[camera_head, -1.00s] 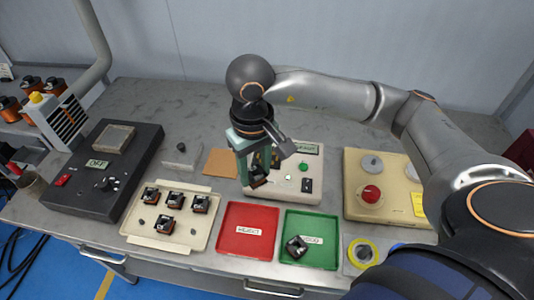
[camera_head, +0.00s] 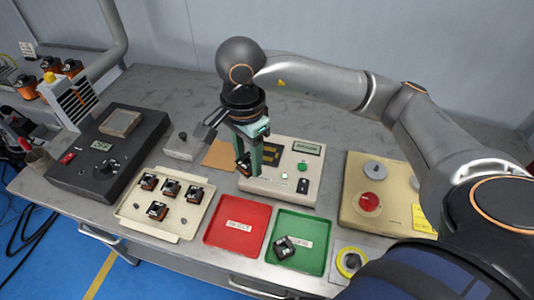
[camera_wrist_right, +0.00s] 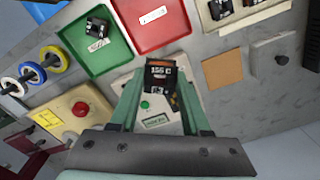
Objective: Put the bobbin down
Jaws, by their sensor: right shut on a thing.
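My right gripper (camera_head: 248,162) is shut on a dark bobbin (camera_wrist_right: 164,75) with orange marks and a "155 C" label. In the head view it is over the left part of the cream tester (camera_head: 310,168), and the fingers partly hide the bobbin. I cannot tell whether the bobbin touches the tester. Another dark bobbin (camera_head: 284,247) lies in the green tray (camera_head: 313,262). The empty red "REJECT" tray (camera_head: 236,238) is left of it. Several bobbins (camera_head: 171,188) stand on the cream tray (camera_head: 133,213) further left. My left gripper is not in view.
A black unit (camera_head: 75,180) with a small display stands at the left. A beige box with a red button (camera_head: 368,202) is at the right. An orange-brown pad (camera_head: 219,154) and a grey block (camera_head: 184,145) lie behind the trays. The back of the table is mostly clear.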

